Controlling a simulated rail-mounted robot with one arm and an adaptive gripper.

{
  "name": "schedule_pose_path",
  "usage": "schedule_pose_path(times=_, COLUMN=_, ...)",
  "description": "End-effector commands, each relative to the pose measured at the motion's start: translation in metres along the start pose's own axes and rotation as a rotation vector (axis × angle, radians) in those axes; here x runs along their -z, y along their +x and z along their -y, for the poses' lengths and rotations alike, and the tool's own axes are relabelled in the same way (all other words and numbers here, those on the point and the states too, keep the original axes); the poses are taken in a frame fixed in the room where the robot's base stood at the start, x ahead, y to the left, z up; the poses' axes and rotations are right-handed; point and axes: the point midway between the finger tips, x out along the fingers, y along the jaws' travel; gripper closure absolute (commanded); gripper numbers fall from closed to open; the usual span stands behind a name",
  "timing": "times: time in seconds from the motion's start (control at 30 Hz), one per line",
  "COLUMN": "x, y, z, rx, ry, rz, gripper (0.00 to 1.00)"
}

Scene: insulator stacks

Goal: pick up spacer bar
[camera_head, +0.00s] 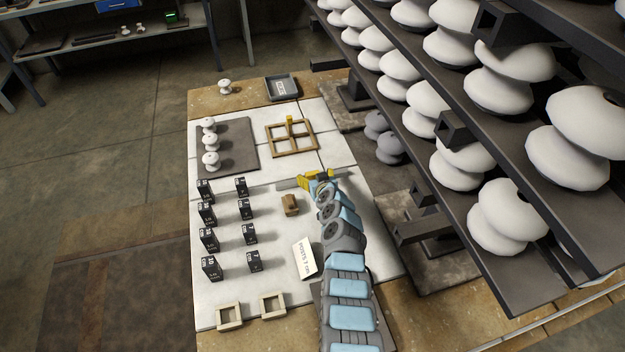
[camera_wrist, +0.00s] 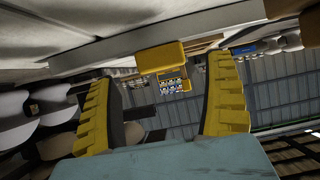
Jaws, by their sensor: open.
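A long pale grey bar, which looks like the spacer bar (camera_head: 286,184), lies on the white table top just left of my gripper in the head view. In the wrist view the bar (camera_wrist: 220,32) crosses the top of the picture at a slant. A yellow block (camera_wrist: 160,57) sits against its middle. My gripper (camera_head: 318,178) is open, with its two yellow fingers apart. In the wrist view my gripper (camera_wrist: 162,69) has the yellow block between and beyond its fingertips. I cannot tell whether they touch. My gripper partly hides the bar in the head view.
A wooden block (camera_head: 290,205) and a white card (camera_head: 304,258) lie near my arm. Several black labelled blocks (camera_head: 207,212) stand at left. A wooden grid frame (camera_head: 292,138) lies behind. Racks of white insulators (camera_head: 500,80) overhang the right side.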

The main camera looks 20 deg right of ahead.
Motion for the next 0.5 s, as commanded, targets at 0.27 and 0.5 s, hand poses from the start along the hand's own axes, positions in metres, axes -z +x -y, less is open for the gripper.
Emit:
schedule_pose_path(times=0.27, x=-0.002, y=0.019, z=0.003, rx=0.004, ry=0.0, rz=0.002, gripper=0.15)
schedule_pose_path(times=0.5, x=-0.001, y=0.03, z=0.003, rx=0.001, ry=0.0, rz=0.001, gripper=0.15)
